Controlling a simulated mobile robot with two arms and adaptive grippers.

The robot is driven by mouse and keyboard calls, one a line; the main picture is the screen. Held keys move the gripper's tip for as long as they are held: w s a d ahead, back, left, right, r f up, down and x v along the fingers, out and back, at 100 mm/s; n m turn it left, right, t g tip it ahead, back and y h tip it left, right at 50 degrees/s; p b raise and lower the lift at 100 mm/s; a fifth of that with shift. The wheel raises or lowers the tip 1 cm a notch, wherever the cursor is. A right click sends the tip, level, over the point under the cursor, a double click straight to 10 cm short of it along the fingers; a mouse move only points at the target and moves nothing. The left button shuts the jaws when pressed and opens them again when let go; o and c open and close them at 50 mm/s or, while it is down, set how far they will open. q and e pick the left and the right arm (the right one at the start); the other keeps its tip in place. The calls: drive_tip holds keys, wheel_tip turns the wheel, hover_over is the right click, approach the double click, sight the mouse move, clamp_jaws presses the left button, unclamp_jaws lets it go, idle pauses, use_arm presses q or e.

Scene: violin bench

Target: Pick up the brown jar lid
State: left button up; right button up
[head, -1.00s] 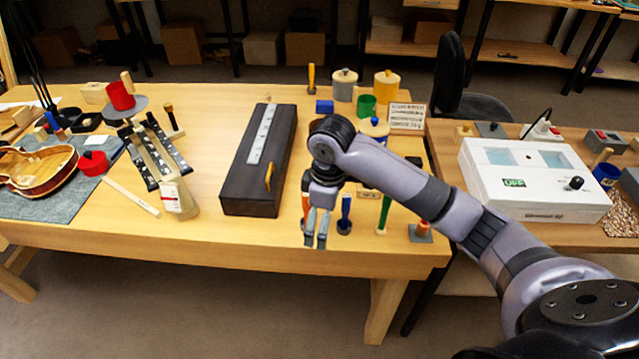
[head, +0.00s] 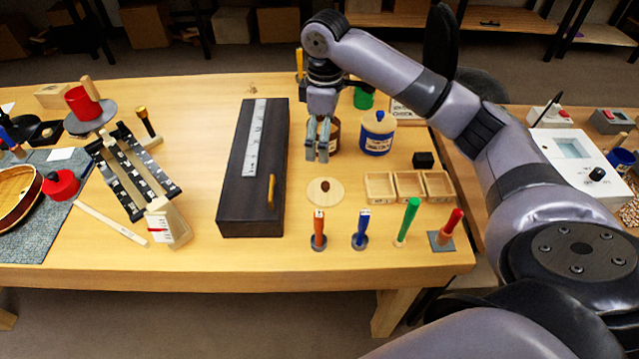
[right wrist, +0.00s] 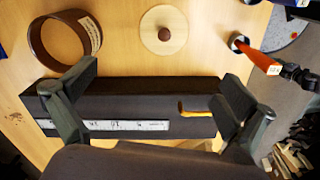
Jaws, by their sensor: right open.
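The brown jar lid (head: 325,192) is a pale round wooden disc with a dark brown knob. It lies flat on the bench, right of the long black case; it also shows at the top of the right wrist view (right wrist: 176,44). The open brown jar (head: 335,138) stands behind it, partly hidden by my gripper; its rim and label show in the wrist view (right wrist: 40,48). My right gripper (head: 322,158) points down above the bench, behind the lid and in front of the jar, apart from the lid. Its fingers are spread and empty (right wrist: 160,78). My left gripper is out of view.
The black case (head: 230,195) with a ruler and yellow handle is left of the lid. A lidded blue jar (head: 377,140) and small wooden trays (head: 380,198) are to its right. Upright orange (head: 319,228), blue (head: 361,227) and green (head: 407,220) handles stand in front.

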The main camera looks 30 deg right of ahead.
hover_over(323, 184)
drive_tip(key=f, duration=0.5)
drive_tip(key=shift+s+d+f, duration=0.1)
drive_tip(key=shift+d+f, duration=0.1)
drive_tip(key=shift+f, duration=0.2)
wheel_tip(323, 184, down, 3)
drive_tip(key=shift+r, duration=0.1)
drive_tip(key=shift+f+p, duration=0.3)
drive_tip(key=shift+f, duration=0.6)
drive_tip(key=f, duration=0.3)
drive_tip(key=shift+a+f+p, duration=0.25)
drive_tip(key=shift+f+p, duration=0.05)
drive_tip(key=shift+f, duration=0.55)
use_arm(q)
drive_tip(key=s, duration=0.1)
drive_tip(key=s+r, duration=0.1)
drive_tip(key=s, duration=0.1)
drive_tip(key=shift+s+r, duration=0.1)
use_arm(e)
drive_tip(key=shift+c, duration=0.5)
